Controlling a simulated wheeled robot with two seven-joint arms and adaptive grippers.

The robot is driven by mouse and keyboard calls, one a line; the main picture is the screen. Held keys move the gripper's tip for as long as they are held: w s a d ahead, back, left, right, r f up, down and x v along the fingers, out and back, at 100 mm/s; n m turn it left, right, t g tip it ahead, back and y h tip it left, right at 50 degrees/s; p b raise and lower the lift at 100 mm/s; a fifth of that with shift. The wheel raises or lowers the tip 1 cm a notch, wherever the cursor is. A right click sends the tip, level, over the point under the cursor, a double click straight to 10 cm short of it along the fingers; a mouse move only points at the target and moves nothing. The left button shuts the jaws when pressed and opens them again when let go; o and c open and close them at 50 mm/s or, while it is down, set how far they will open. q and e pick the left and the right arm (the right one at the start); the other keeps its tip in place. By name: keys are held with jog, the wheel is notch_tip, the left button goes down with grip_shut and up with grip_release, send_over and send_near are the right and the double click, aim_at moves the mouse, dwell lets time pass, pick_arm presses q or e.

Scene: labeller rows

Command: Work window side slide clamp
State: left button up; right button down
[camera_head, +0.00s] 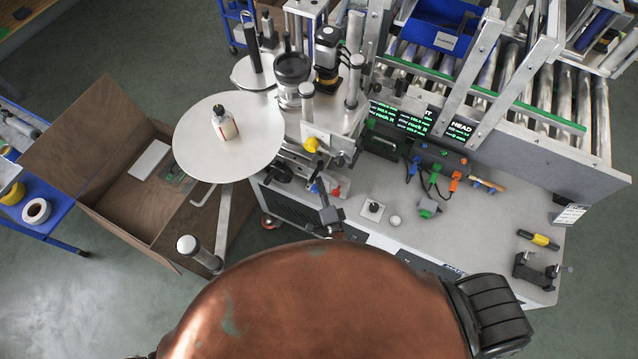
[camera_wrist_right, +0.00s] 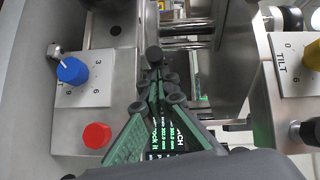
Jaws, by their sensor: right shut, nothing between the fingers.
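My right gripper (camera_wrist_right: 155,84) is in the middle of the right wrist view. Its dark, green-padded fingers are together and empty, pointing into the labeller between two grey panels. A round black knob (camera_wrist_right: 153,55) shows just beyond the fingertips; I cannot tell whether they touch it or whether it belongs to the slide clamp. Bright metal slide rails (camera_wrist_right: 188,44) lie behind. In the head view the labeller (camera_head: 330,125) stands at the centre. I cannot make out the clamp or the right gripper clearly there. My left gripper is not in view.
A blue knob (camera_wrist_right: 72,71) and a red knob (camera_wrist_right: 97,135) sit left of the gripper, and a TILT scale plate (camera_wrist_right: 300,65) right. In the head view, a round white plate (camera_head: 200,155) holds a bottle (camera_head: 224,124). A roller conveyor (camera_head: 545,95) is behind; an open carton (camera_head: 85,150) is left.

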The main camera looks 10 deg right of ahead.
jog(key=shift+a, duration=0.1)
jog(key=s+a+r, duration=0.1)
jog(key=s, duration=1)
jog(key=shift+s+r, duration=0.15)
jog(key=shift+s, duration=0.1)
jog(key=s+d+f+n+g+y, duration=0.1)
jog(key=s+d+f+n+g, duration=0.2)
jog(key=f, duration=0.6)
jog(key=s+d+f+n+g, duration=0.15)
jog(key=s+f+n, duration=0.3)
jog(key=f, duration=0.45)
jog(key=s+d+f+n+g+y, duration=0.1)
jog(key=s+f+n+g, duration=0.3)
jog(key=f, duration=0.6)
jog(key=s+d+f+n+g+h, duration=0.1)
jog(key=s+d+f+g, duration=0.1)
jog(key=s+d+f, duration=0.3)
jog(key=s+d+f+n+g+h, duration=0.1)
jog(key=s+d+f, duration=0.4)
jog(key=s, duration=0.9)
jog(key=s+d+f+n+g, duration=0.3)
jog(key=s+d+f+g, duration=0.2)
jog(key=s, duration=0.5)
jog(key=shift+d+f+h, duration=0.4)
jog(key=shift+d+f, duration=0.15)
jog(key=shift+d, duration=0.15)
